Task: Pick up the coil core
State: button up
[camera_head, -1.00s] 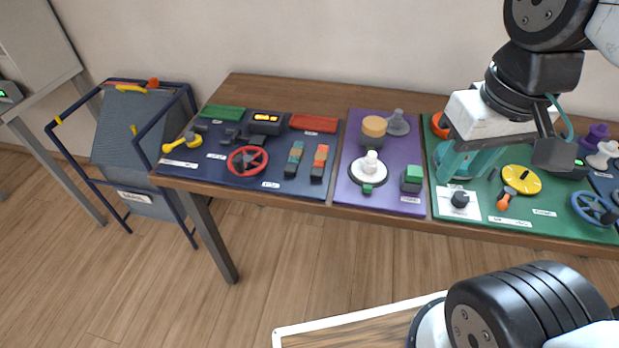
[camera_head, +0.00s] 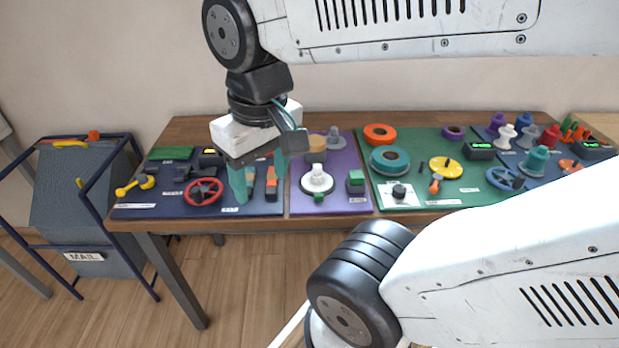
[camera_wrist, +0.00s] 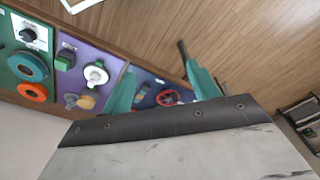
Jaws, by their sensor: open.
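No label readable here marks the coil core, so I cannot tell which piece it is. On the purple mat (camera_head: 333,206) stand a white knobbed piece on a round base (camera_head: 317,181), a tan-topped cylinder (camera_head: 317,145), a grey cone-like piece (camera_head: 335,138) and a green block (camera_head: 355,180). My gripper (camera_head: 260,178) is open, its teal fingers apart and empty, in front of the navy mat's right part. In the wrist view the white piece (camera_wrist: 96,75) and tan-topped cylinder (camera_wrist: 86,102) lie left of the fingers.
The navy mat (camera_head: 165,210) holds a red handwheel (camera_head: 203,191) and a yellow lever (camera_head: 135,185). The green mat (camera_head: 450,200) bears orange (camera_head: 380,134) and teal rings (camera_head: 389,159) and a yellow dial (camera_head: 446,167). A grey mail bin (camera_head: 75,205) stands left of the table.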

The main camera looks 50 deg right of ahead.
jog(key=w+d+f+m, duration=0.3)
jog(key=w+d+m, duration=0.3)
jog(key=w+d, duration=0.2)
jog(key=m+g, duration=0.1)
jog(key=m, duration=0.9)
send_over(318, 165)
jog(key=f, duration=1.3)
jog(key=shift+s+a+f, duration=0.1)
jog(key=shift+s+a, duration=0.2)
jog(key=shift+s, duration=0.1)
jog(key=f, duration=0.7)
jog(key=shift+w+d+f, duration=0.1)
jog(key=shift+w+d, duration=0.1)
jog(key=shift+w, duration=0.2)
jog(key=shift+f, duration=0.5)
jog(key=c, duration=1)
